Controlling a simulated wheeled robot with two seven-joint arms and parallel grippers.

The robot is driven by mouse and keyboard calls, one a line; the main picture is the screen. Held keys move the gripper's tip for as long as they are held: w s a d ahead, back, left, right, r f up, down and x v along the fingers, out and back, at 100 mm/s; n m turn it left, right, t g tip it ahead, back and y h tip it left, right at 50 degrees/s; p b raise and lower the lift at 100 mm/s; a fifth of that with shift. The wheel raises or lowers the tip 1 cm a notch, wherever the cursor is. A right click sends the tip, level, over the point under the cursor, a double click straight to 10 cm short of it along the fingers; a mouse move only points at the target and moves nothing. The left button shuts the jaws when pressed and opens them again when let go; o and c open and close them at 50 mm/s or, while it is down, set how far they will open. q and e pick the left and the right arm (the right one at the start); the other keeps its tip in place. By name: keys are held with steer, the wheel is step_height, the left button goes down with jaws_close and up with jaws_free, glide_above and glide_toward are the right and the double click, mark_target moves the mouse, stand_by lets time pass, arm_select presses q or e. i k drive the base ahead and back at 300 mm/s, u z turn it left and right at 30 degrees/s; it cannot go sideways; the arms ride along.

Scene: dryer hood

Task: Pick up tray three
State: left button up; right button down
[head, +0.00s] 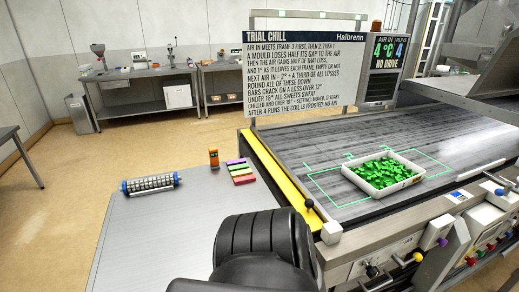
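A white tray (347,177) heaped with small green pieces (383,172) rests flat on the grey belt surface (300,150). No other tray of this kind is in view. Neither of my grippers shows, and nothing is seen touching the tray. A black ribbed part at the bottom middle hides some of the near table and machine edge.
A grey table (150,230) at left holds a ribbed roller (150,183), an orange block (213,157) and coloured strips (240,172). A yellow edge strip (275,170) with a black knob (309,203) borders the belt. A sign (300,75) and a display (385,55) stand behind.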

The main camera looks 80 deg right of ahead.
mark_target(380, 175)
steer(key=z, duration=4.55)
steer(key=i, duration=0.5)
